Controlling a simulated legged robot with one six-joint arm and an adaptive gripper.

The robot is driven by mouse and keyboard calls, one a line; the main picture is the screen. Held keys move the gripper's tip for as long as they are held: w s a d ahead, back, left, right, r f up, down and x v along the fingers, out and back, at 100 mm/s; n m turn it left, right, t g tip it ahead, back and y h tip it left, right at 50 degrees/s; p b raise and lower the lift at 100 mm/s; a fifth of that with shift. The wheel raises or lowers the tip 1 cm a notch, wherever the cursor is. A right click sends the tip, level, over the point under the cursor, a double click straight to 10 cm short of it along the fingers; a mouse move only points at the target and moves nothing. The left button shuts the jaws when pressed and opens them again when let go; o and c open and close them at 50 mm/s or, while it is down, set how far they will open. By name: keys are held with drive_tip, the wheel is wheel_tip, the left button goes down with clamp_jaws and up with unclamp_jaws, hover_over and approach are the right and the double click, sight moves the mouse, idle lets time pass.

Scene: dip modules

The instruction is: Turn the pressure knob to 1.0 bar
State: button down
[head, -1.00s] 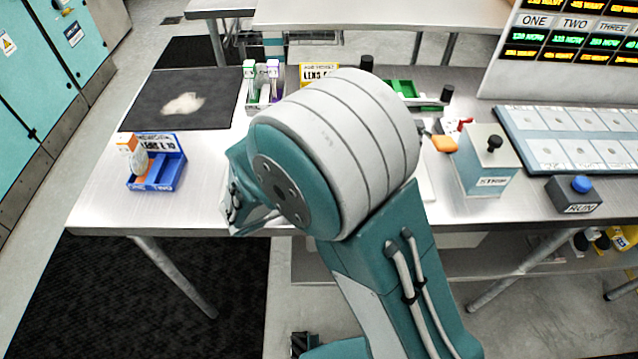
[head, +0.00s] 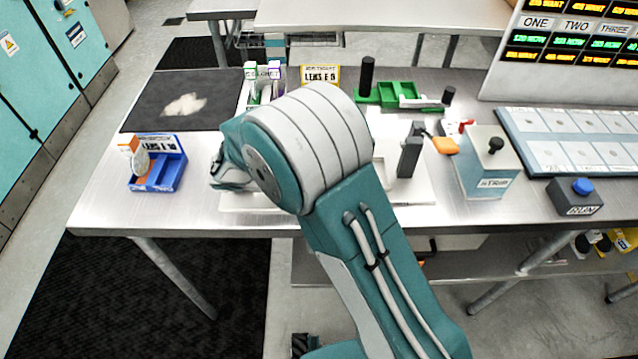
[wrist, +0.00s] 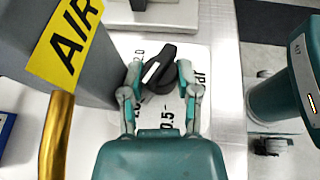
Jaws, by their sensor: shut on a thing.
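The pressure knob (wrist: 155,68) is black with a white pointer mark, and it shows in the wrist view on a white dial plate (wrist: 170,120). Printed marks "2.0" and "0.5" and part of "bar" show around it; other marks are covered. My gripper (wrist: 157,75) is shut on the knob, one finger on its left and one on its right. The white mark slants between upper right and lower left; I cannot tell its exact reading. In the head view my arm hides the knob and dial.
A yellow "AIR" label (wrist: 65,40) on a grey body and a brass-coloured tube (wrist: 56,135) stand close on the left in the wrist view. In the head view, a blue bin (head: 158,172) stands left, and a grey box (head: 487,165) and RUN button box (head: 575,196) stand right.

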drive_tip(key=shift+a, duration=0.1)
drive_tip(key=c, duration=0.6)
unclamp_jaws()
drive_tip(key=shift+c, duration=0.2)
drive_tip(key=shift+a, duration=0.1)
